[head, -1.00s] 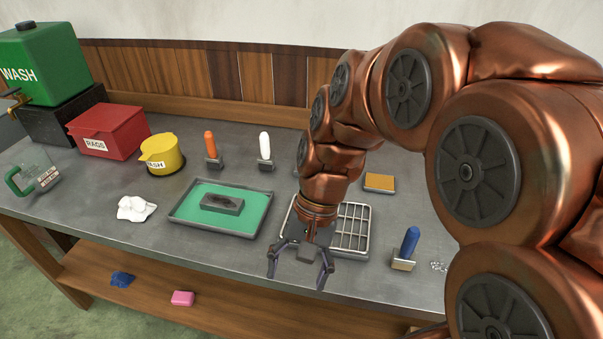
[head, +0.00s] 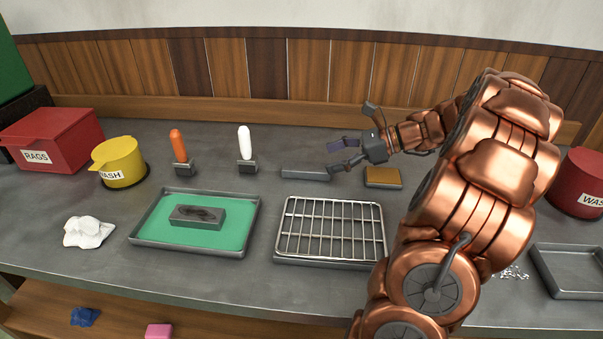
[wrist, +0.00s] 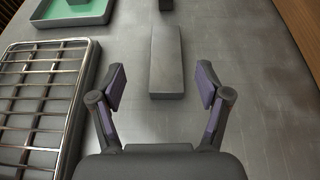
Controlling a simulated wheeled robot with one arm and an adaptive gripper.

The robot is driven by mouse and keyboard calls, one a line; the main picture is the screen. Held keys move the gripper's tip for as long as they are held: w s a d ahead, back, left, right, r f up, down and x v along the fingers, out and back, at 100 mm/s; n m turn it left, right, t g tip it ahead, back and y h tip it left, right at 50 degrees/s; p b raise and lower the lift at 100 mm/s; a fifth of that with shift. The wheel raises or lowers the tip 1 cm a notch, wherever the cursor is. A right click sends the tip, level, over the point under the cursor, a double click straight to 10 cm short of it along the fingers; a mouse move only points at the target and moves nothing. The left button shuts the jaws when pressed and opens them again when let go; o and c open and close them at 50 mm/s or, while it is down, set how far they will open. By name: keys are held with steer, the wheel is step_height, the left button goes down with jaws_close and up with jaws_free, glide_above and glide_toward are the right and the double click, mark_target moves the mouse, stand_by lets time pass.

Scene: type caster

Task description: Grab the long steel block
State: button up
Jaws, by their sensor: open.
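The long steel block (head: 306,174) is a plain grey bar lying flat on the bench, behind the wire rack. My gripper (head: 337,157) is open and empty at the right end of the block, pointing left. In the wrist view the block (wrist: 166,62) runs lengthwise ahead of my gripper (wrist: 161,82). Its near end lies between the two spread fingertips in the picture, with a gap on each side. I cannot tell how high the fingers are above the bench.
A wire rack on a tray (head: 330,230) stands in front of the block. A white-handled stamp (head: 245,145) stands left of it, an orange-handled one (head: 178,148) beyond. A tan pad (head: 383,177) lies right, near my wrist. A green tray (head: 150,222) holds a dark-topped block.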

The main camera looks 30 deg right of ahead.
mark_target(303, 166)
steer(key=shift+w+d+f, duration=0.1)
steer(key=shift+d+f, duration=0.05)
steer(key=shift+d, duration=0.3)
steer(key=shift+w+a, duration=0.1)
steer(key=shift+w, duration=0.1)
steer(key=shift+x, duration=1.25)
steer(key=x, duration=0.5)
steer(key=shift+s+f, duration=0.15)
steer(key=shift+f, duration=0.05)
jaws_close()
